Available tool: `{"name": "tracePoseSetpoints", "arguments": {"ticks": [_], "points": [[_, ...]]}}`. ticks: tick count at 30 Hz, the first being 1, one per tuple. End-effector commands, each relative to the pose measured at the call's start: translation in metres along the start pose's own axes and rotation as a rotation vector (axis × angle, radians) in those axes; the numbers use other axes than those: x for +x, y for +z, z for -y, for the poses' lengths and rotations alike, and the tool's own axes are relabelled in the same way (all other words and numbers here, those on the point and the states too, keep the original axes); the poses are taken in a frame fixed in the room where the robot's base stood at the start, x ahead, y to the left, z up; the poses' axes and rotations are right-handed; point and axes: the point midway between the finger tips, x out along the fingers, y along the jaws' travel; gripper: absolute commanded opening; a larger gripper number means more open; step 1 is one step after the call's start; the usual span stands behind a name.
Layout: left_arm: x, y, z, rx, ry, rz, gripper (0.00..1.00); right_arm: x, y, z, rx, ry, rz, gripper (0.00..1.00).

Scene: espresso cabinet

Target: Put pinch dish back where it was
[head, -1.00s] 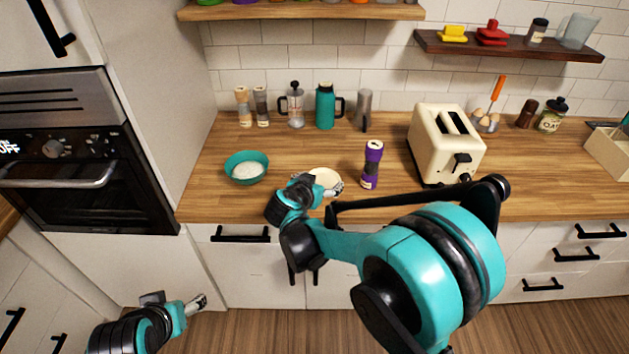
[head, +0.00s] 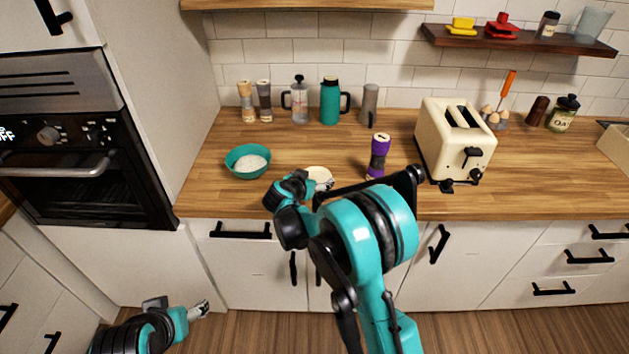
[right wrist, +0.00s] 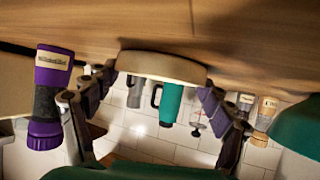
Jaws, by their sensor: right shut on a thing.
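The pinch dish is a small, shallow cream dish (head: 319,174) near the front edge of the counter, right of the teal bowl. In the right wrist view the dish (right wrist: 162,67) shows upside down between the two fingers. My right gripper (head: 322,186) is shut on the dish; its fingers also show in the right wrist view (right wrist: 157,92). The dish is at or just above the wood; I cannot tell which. My arm hides part of its near side. My left gripper (head: 199,311) is low in front of the cabinets, away from the counter; its finger opening is unclear.
A teal bowl with white contents (head: 248,161) stands left of the dish. A purple grinder (head: 378,157) stands close on its right, then a cream toaster (head: 455,140). A French press (head: 299,100), teal jug (head: 330,101) and shakers line the wall. Bare wood lies behind the dish.

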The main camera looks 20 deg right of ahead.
Motion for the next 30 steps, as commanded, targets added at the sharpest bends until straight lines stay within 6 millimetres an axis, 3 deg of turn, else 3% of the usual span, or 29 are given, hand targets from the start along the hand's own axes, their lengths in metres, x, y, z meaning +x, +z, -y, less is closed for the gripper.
{"name": "tracePoseSetpoints", "arguments": {"ticks": [8, 9, 10, 23, 30], "points": [[0.002, 0.001, 0.0, 0.0, 0.0, 0.0, 0.68, 0.001, 0.003, 0.0, 0.0, 0.0, 0.0, 0.46], [0.001, 0.001, 0.0, 0.0, 0.0, 0.0, 0.68, 0.001, 0.002, 0.0, 0.0, 0.0, 0.001, 0.93], [0.001, 0.001, 0.0, 0.0, 0.0, 0.0, 0.68, 0.001, 0.002, 0.0, 0.0, 0.0, 0.001, 1.0], [-0.002, -0.002, 0.0, 0.0, 0.0, 0.0, 0.68, -0.002, -0.003, 0.0, 0.0, 0.0, 0.001, 1.0], [-0.013, -0.009, 0.0, 0.0, 0.0, 0.0, 0.68, -0.046, -0.004, 0.001, -0.002, -0.002, 0.0, 1.0]]}}
